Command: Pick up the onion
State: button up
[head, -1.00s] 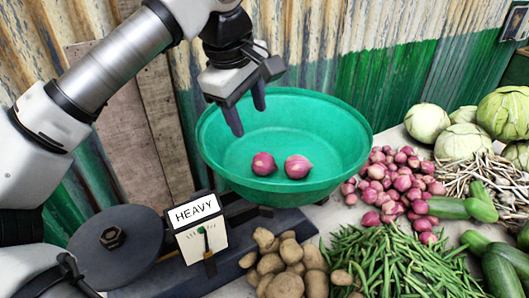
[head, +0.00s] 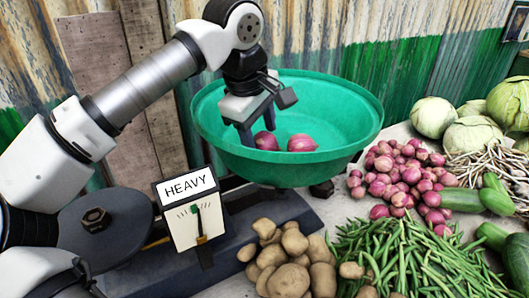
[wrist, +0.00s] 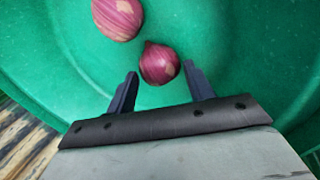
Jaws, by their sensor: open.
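Two purple-red onions lie in the green bowl (head: 350,135). The left onion (head: 266,142) is close to my gripper (head: 261,136), which is lowered inside the bowl. The right onion (head: 302,143) lies just beside it. In the wrist view, my gripper (wrist: 161,72) is open, and the nearer onion (wrist: 160,68) sits between and slightly beyond its fingertips, with a small gap on each side. The other onion (wrist: 118,17) is farther off at the upper left, outside the jaws. My gripper holds nothing.
The bowl's wall surrounds my gripper. A dark disc weight (head: 110,240) and a sign reading HEAVY (head: 188,186) stand left of the bowl. Potatoes (head: 290,262), green beans (head: 405,260), a pile of small onions (head: 400,180) and cabbages (head: 433,117) crowd the front and right.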

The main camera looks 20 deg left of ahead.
jog(key=shift+x, duration=0.95)
jog(key=shift+r, duration=0.1)
jog(key=c, duration=0.7)
